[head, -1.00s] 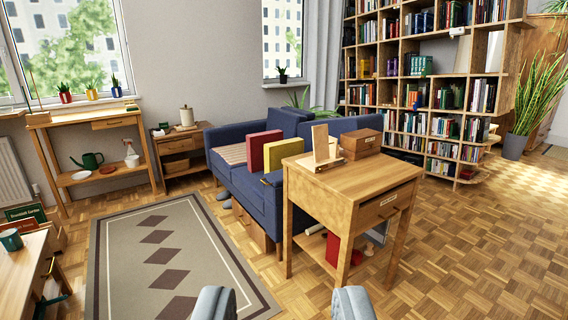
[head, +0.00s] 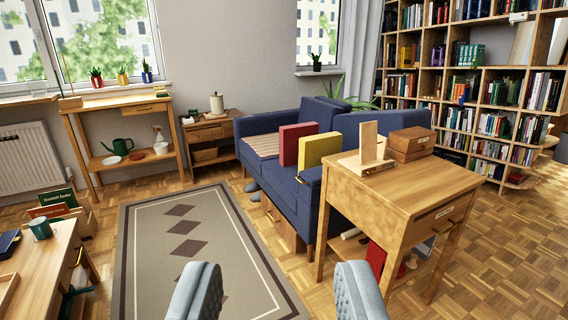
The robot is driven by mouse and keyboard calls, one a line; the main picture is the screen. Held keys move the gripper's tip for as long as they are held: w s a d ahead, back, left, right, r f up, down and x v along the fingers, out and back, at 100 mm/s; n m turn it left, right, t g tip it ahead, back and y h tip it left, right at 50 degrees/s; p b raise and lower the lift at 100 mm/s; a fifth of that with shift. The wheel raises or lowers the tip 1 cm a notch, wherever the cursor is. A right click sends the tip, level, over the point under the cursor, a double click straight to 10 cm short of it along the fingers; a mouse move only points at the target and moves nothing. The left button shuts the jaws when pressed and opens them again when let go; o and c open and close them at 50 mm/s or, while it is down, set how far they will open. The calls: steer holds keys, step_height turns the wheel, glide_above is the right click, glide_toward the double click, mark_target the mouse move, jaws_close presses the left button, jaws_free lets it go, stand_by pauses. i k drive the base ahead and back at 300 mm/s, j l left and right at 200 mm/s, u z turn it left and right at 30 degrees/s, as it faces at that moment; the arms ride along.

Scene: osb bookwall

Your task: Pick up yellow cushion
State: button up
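The yellow cushion (head: 318,150) stands upright on the blue sofa (head: 281,192), beside a red cushion (head: 296,143). Its right part is close to the wooden side table in the view. My gripper (head: 277,290) is at the bottom of the view, its two grey fingers wide apart with nothing between them. It is well short of the sofa, and the cushion is ahead and slightly to the right of the gap between the fingers.
A wooden side table (head: 400,205) with boxes (head: 408,144) and a wooden stand stands right of the sofa's near end. A patterned rug (head: 150,250) lies left of the sofa. A desk (head: 40,270) is at the lower left. Parquet floor at right is open.

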mark_target(311, 148)
steer(key=i+u, duration=0.25)
steer(key=i, duration=1.5)
steer(key=i+z, duration=0.1)
steer(key=i, duration=0.5)
steer(key=i+j+z, duration=0.15)
steer(key=i, duration=0.45)
steer(key=i+j+z, duration=0.1)
steer(key=i, duration=0.5)
steer(key=i+j+z, duration=0.4)
steer(key=i+l, duration=0.05)
steer(key=i, duration=0.1)
